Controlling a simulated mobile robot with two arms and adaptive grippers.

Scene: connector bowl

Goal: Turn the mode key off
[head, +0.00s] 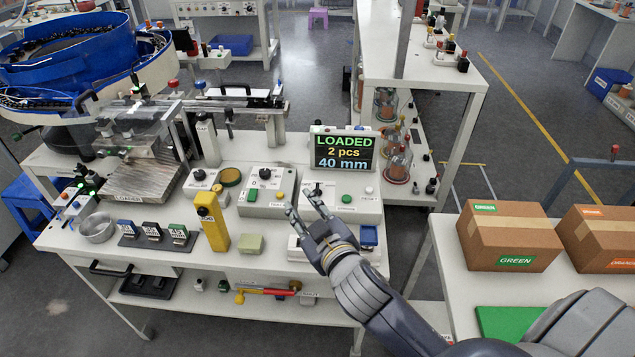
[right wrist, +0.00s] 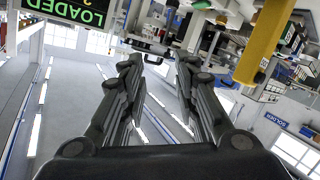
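On the white bench, a control box has a black rotary knob (head: 265,173) with small markings beside it, and green and yellow buttons. Another black knob (head: 199,175) is on a smaller box to its left. I cannot tell for sure which one is the mode key, nor its setting. My right gripper (head: 302,204) is above the bench's front right part, in front of the display box and right of the first knob. Its fingers are apart with nothing between them; the right wrist view (right wrist: 160,62) shows the same. My left gripper is not in view.
A display (head: 343,150) reads "LOADED 2 pcs 40 mm". A yellow post (head: 211,222), a metal bowl (head: 97,228) and a pale green block (head: 250,244) stand along the bench front. Cardboard boxes (head: 508,236) are on a table at right.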

